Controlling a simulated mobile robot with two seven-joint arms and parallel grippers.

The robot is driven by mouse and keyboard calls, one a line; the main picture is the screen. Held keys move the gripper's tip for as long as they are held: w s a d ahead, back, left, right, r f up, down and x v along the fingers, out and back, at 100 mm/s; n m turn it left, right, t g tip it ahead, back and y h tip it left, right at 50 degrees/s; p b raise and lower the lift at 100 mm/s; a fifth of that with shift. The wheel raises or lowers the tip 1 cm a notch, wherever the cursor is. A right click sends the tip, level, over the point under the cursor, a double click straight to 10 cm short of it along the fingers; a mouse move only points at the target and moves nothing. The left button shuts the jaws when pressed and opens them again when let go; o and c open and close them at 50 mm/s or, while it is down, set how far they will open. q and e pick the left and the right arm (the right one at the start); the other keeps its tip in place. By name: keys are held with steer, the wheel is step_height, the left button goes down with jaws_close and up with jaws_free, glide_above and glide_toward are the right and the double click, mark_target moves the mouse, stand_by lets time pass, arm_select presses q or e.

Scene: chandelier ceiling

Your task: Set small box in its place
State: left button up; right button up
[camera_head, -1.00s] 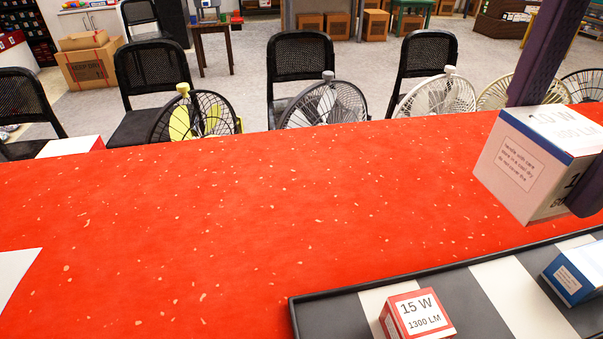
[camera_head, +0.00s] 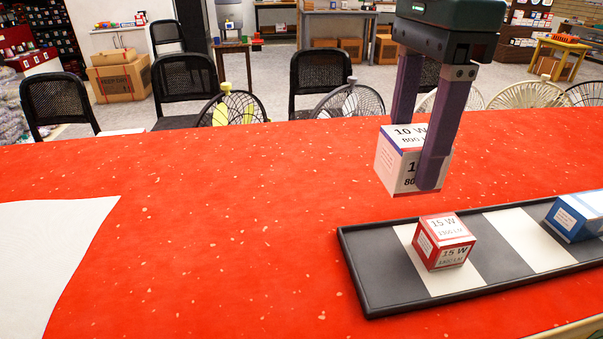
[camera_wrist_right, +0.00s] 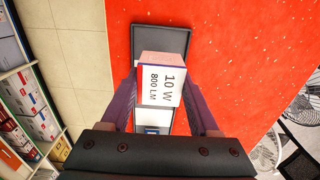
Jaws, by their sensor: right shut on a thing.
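My right gripper (camera_head: 432,130) is shut on a small white box (camera_head: 398,158) marked "10 W 800 LM". It holds the box in the air, behind and above the tray's left part. In the right wrist view the box (camera_wrist_right: 160,84) sits between the two purple fingers. The long black-rimmed tray (camera_head: 385,278) lies on the red table and has grey and white stripes. A red and white box (camera_head: 442,243) marked "15 W" stands on a white stripe. A blue box (camera_head: 577,216) stands further right on the tray. My left gripper is not in view.
The red table (camera_head: 220,220) is clear in the middle. A white sheet (camera_head: 58,250) lies at its left. Several wire fans, including a yellow one (camera_head: 232,106), and black chairs (camera_head: 62,98) stand behind the table's far edge.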

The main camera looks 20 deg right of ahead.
step_height(320, 180, down, 8)
steer(key=shift+f+b, duration=0.25)
steer(key=shift+b, duration=0.05)
step_height(320, 180, down, 4)
steer(key=shift+f, duration=0.2)
steer(key=shift+f+b, duration=0.1)
steer(key=shift+b, duration=0.3)
steer(key=o, duration=1.4)
steer(key=shift+c, duration=0.2)
